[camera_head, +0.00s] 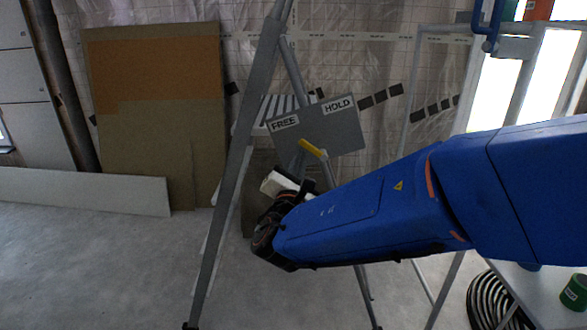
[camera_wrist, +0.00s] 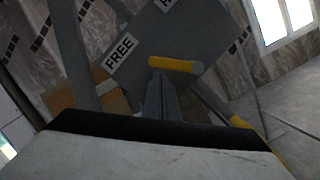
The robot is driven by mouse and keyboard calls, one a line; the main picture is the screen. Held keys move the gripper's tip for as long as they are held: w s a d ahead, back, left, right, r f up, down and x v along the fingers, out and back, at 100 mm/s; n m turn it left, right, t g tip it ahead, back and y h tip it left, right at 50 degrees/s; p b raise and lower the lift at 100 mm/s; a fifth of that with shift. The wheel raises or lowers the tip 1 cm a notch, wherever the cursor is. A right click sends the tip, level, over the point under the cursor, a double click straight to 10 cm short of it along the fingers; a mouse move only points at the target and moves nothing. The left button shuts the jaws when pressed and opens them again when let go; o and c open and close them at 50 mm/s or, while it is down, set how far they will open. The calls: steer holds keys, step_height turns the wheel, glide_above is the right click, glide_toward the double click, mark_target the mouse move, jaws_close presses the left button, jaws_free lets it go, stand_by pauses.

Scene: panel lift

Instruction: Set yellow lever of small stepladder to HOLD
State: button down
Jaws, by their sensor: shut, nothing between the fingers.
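The small stepladder (camera_head: 231,170) stands in the middle of the head view. Its grey plate (camera_head: 325,128) carries a FREE label (camera_head: 285,123) on the left and a HOLD label (camera_head: 339,104) on the right. The yellow lever (camera_head: 313,149) shows as a short bar at the plate's lower edge, nearer FREE than HOLD. In the wrist view the yellow lever (camera_wrist: 174,65) lies below and right of FREE (camera_wrist: 120,51); HOLD is mostly cut off. My gripper (camera_wrist: 158,75) is shut and empty, its tips close to the lever's left end. I cannot tell whether they touch.
Brown boards (camera_head: 150,130) and a low pale panel (camera_head: 85,192) lean at the left. A coiled black hose (camera_head: 495,302) and a green can (camera_head: 574,292) are at the lower right. The floor at the left front is clear.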

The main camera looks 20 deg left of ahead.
mark_target(307, 146)
steer(key=shift+d+r+m, duration=0.15)
steer(key=shift+r+m, duration=0.25)
steer(key=shift+m, duration=0.3)
stand_by(0.3)
steer(key=r+m, duration=0.1)
steer(key=m, duration=0.1)
steer(key=d+r+m+h, duration=0.1)
steer(key=m, duration=0.1)
steer(key=r+m+h, duration=0.1)
steer(key=m, duration=0.1)
steer(key=shift+w+d+m+g, duration=0.2)
steer(key=shift+w+m+g, duration=0.1)
steer(key=shift+g, duration=0.1)
steer(key=d+m, duration=0.1)
steer(key=m, duration=0.1)
steer(key=d+r+m+g, duration=0.1)
steer(key=m, duration=0.1)
steer(key=w+d+m, duration=0.1)
steer(key=m, duration=0.1)
steer(key=shift+r+g, duration=0.3)
steer(key=shift+r, duration=0.05)
steer(key=shift+d, duration=0.2)
